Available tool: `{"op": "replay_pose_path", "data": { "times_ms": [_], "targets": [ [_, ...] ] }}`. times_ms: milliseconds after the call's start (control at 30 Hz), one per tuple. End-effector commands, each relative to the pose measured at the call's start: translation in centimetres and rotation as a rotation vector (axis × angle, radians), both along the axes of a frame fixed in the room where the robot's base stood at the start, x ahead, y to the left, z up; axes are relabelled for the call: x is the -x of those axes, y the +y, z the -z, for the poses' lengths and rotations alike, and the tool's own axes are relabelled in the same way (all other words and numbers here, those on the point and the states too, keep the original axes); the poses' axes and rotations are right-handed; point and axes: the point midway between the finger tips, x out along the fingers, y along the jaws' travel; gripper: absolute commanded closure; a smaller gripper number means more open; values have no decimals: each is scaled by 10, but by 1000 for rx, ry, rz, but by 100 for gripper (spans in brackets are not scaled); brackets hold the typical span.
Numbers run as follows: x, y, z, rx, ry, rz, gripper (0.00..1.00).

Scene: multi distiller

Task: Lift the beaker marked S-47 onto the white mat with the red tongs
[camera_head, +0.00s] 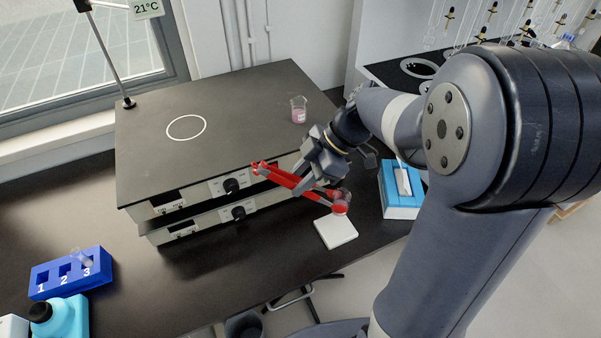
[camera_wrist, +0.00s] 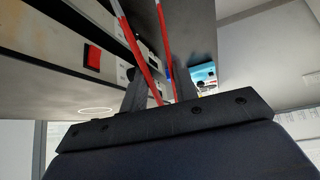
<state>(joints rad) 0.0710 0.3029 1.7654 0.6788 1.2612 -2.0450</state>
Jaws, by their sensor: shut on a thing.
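My gripper (camera_head: 304,170) is shut on the red tongs (camera_head: 282,178), in front of the hotplate's right front corner. The tongs also show between my fingers (camera_wrist: 160,92) in the wrist view (camera_wrist: 152,70). At their lower right end is a small glass beaker (camera_head: 341,205) with red content. It appears to be between the tong tips, at the far edge of the white mat (camera_head: 336,232); I cannot tell whether it touches the mat. A second beaker (camera_head: 299,109) with pink liquid stands on the hotplate's top. No beaker marking is readable.
The large dark hotplate unit (camera_head: 230,125) fills the back of the bench. A blue box (camera_head: 401,205) stands right of the mat. A blue numbered rack (camera_head: 70,272) and a cyan bottle (camera_head: 62,320) are at the left. The dark bench between is clear.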

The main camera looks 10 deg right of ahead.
Motion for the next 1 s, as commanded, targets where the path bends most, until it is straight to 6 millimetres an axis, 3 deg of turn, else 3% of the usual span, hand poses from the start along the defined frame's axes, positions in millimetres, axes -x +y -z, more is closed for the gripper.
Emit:
{"op": "replay_pose_path", "data": {
  "times_ms": [100,400,967,1000],
  "targets": [
    [0,0,19,0,1,0,96],
    [0,0,49,0,1,0,96],
    [0,0,59,0,0,0,96],
    [0,0,59,0,0,0,73]
  ]
}}
